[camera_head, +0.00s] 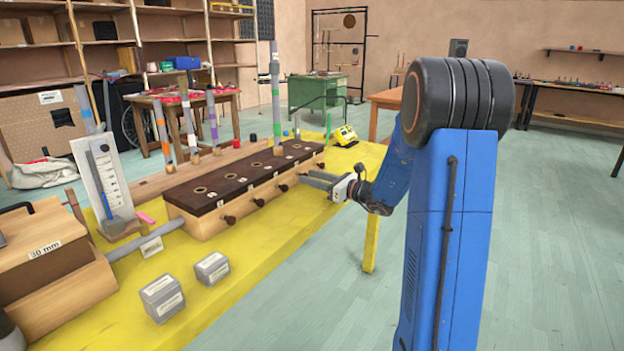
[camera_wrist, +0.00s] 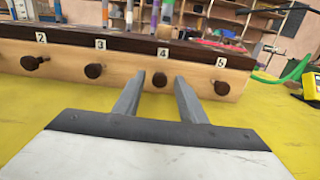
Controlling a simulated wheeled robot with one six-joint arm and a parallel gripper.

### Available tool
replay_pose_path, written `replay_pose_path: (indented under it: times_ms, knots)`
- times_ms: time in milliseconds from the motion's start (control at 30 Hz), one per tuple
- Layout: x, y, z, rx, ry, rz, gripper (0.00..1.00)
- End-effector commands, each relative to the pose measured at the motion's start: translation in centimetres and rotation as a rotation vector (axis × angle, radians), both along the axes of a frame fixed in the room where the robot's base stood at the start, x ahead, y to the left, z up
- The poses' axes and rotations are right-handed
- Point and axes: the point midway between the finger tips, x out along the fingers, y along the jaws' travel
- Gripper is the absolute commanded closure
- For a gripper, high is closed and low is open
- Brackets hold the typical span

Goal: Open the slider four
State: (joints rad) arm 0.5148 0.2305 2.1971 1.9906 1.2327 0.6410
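Slider four is a dark round knob (camera_wrist: 159,79) below the label 4 on the front of a wooden box. The box (camera_head: 270,196) has a dark top with round holes and a row of these knobs. My gripper (camera_wrist: 160,77) points at the box front with its two grey fingers apart. Knob four shows in the gap between the fingertips. Whether the fingers reach around it or stop short of it, I cannot tell. In the head view my gripper (camera_head: 305,181) is low over the yellow table, close to the box front.
Neighbouring knobs two (camera_wrist: 32,62), three (camera_wrist: 93,70) and five (camera_wrist: 222,88) flank it. Several upright tubes stand behind the box. A green cable and a yellow device (camera_head: 345,134) are beyond its far end. Two grey blocks (camera_head: 212,268) lie nearer.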

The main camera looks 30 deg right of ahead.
Motion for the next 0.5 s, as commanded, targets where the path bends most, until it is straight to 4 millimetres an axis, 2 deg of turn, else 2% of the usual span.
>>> replay_pose_path:
  times_ms: [300, 467, 500]
  knots:
    - [0.17, 0.09, -0.02, 0.0, 0.0, 0.0, 0.63]
    - [0.16, 0.08, -0.03, 0.0, 0.001, 0.0, 1.0]
    - [0.16, 0.08, -0.03, 0.0, 0.001, 0.0, 1.0]
